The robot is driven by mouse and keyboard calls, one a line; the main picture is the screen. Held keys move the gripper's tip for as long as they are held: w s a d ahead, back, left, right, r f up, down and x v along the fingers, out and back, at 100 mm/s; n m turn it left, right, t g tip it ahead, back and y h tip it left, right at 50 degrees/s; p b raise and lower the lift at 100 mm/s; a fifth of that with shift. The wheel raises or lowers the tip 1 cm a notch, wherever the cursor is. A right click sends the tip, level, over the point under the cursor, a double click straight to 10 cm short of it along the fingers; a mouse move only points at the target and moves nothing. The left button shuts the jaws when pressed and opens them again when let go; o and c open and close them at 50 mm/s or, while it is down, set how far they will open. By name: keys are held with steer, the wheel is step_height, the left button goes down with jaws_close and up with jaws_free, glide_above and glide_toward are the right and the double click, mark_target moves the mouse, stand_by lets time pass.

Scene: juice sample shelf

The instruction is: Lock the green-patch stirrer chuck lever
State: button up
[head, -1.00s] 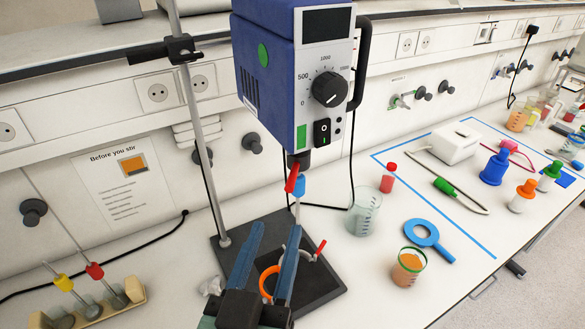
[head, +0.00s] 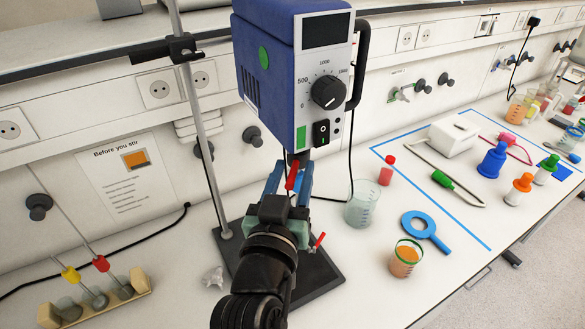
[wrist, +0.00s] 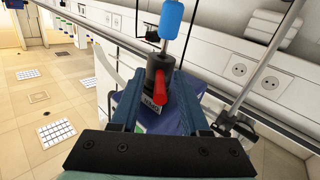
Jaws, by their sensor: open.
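The blue stirrer (head: 290,80) has a green round patch on its side and a green rectangle on its front. Its dark chuck (wrist: 160,72) hangs below the motor, with a red lever (wrist: 158,87) sticking out toward the wrist camera. The lever shows in the head view too (head: 292,176). A blue sleeve (wrist: 172,18) sits on the shaft beyond the chuck. My gripper (wrist: 158,100) is open, its blue fingers on either side of the chuck and lever. I cannot tell whether a finger touches the lever. My arm hides the lower shaft in the head view.
The stand's rod (head: 205,150) rises left of the gripper from a dark base (head: 315,270). A glass beaker (head: 363,205), a red-capped bottle (head: 387,170) and an orange-filled beaker (head: 404,258) stand to the right. A rack (head: 130,290) is at the front left.

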jaws_close()
stand_by(1.4)
